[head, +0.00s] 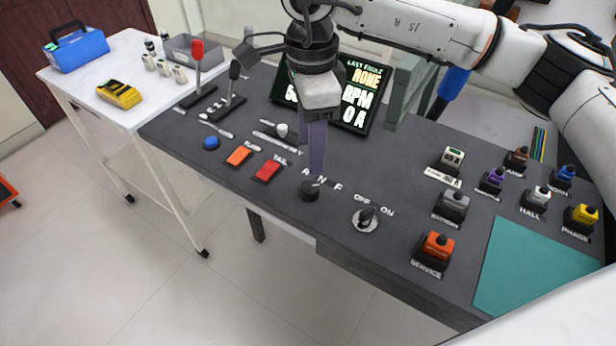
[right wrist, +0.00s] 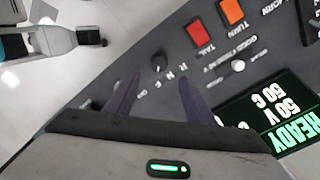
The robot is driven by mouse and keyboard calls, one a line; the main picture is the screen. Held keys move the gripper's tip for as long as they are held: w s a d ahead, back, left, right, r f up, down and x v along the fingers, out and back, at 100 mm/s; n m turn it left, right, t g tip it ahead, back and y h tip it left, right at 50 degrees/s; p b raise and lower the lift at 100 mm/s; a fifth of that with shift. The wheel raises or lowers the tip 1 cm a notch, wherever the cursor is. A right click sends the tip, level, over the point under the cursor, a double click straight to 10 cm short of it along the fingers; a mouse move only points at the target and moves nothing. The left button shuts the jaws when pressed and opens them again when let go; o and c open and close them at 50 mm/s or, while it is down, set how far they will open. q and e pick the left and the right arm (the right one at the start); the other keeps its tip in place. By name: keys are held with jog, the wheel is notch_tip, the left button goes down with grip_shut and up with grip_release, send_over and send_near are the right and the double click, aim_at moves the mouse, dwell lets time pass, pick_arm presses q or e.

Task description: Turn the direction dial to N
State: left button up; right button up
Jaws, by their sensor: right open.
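The direction dial (head: 310,190) is a small round black knob on the dark bench top, with letters R, N and F along its far side. It also shows in the right wrist view (right wrist: 158,63), just beyond the fingertips. I cannot tell which letter its pointer faces. My right gripper (head: 317,168) points down above and slightly behind the dial in the head view, partly covering the letters. In the right wrist view its two purple fingers (right wrist: 160,78) are apart with nothing between them. My left gripper is in neither view.
An off/on key switch (head: 366,218) is right of the dial. Red (head: 268,170) and orange (head: 238,156) buttons lie left. A display (head: 358,100) and levers (head: 233,80) stand behind. Several coloured connectors (head: 435,247) and a teal mat (head: 540,268) occupy the right.

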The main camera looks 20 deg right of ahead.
aim_at(310, 186)
notch_tip(310, 186, down, 8)
jog(key=shift+s+f+p, duration=0.1)
jog(key=shift+f+p, duration=0.15)
jog(key=shift+p, duration=0.1)
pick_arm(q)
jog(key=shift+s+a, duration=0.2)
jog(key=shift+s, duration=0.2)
pick_arm(e)
jog(key=shift+f, duration=0.65)
jog(key=c, duration=1.1)
jog(key=shift+o, duration=0.2)
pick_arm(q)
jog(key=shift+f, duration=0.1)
